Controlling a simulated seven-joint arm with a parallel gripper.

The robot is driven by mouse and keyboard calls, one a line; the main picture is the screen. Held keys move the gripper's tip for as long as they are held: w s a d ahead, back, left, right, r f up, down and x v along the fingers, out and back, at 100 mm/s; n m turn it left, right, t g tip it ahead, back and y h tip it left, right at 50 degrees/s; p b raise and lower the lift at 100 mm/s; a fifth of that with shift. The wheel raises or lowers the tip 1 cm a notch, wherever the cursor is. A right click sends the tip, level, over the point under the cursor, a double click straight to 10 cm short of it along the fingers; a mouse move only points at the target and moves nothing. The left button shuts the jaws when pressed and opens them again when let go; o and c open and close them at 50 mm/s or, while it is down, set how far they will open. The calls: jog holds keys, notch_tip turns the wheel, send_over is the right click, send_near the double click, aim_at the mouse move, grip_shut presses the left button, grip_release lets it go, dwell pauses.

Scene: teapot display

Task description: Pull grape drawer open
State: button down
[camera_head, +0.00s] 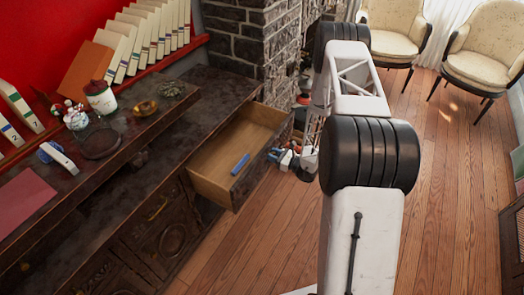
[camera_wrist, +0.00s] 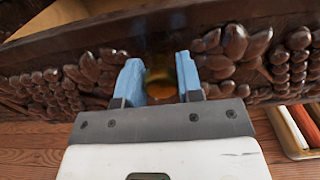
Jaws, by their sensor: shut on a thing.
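The grape drawer (camera_head: 240,140) is pulled out from the dark wooden cabinet, and its pale wooden inside shows in the head view. Its dark front (camera_wrist: 225,45), carved with grape clusters, crosses the wrist view. My gripper (camera_wrist: 158,80) is at this front, with its two blue fingers shut on a round brass-coloured knob (camera_wrist: 161,86) between them. In the head view my gripper (camera_head: 284,156) is small, just right of the drawer front. The far side of the knob is hidden.
The counter (camera_head: 125,130) above holds a jar (camera_head: 101,98) and small dishes. A stone pillar (camera_head: 283,50) stands behind. An open box with red and white contents (camera_wrist: 297,128) is at right in the wrist view. Wooden floor (camera_head: 265,235) is clear in front.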

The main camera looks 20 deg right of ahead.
jog(key=shift+v, duration=1.35)
jog(key=c, duration=0.8)
grip_release()
jog(key=shift+v, duration=3.9)
jog(key=shift+r, duration=0.15)
